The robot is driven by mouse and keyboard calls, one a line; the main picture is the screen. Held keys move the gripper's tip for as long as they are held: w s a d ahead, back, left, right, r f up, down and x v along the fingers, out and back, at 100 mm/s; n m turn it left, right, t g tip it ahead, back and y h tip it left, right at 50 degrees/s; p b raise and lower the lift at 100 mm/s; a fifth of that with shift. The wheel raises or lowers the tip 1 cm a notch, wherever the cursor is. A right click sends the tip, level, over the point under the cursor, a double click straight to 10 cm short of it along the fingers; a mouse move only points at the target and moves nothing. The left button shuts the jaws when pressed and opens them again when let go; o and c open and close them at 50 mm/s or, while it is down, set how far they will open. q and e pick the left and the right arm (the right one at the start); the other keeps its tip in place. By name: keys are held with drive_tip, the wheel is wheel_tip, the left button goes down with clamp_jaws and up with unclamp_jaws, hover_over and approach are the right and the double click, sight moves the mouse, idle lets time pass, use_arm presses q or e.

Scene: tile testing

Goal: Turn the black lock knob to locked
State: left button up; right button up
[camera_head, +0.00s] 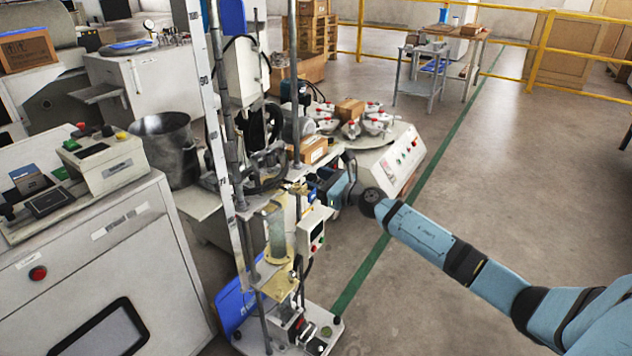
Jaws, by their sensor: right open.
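My right arm reaches in from the right, and its gripper (314,187) is at the upright test rig (277,240), about halfway up its posts. The gripper is open. Its fingertips are small and partly lost among the rig's parts, close to a brass-coloured fitting (297,189). I cannot pick out the black lock knob for certain; it may be hidden behind the gripper or among the dark parts there. I cannot tell whether the gripper touches anything. My left gripper is not in view.
A grey control box (312,229) with a screen hangs on the rig just below the gripper. A round-topped machine (397,152) stands behind the gripper. A white cabinet (110,260) fills the lower left. The floor (480,180) to the right is open.

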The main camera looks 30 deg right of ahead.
drive_tip(key=shift+w+a, duration=0.1)
drive_tip(key=shift+w, duration=0.15)
drive_tip(key=c, duration=0.9)
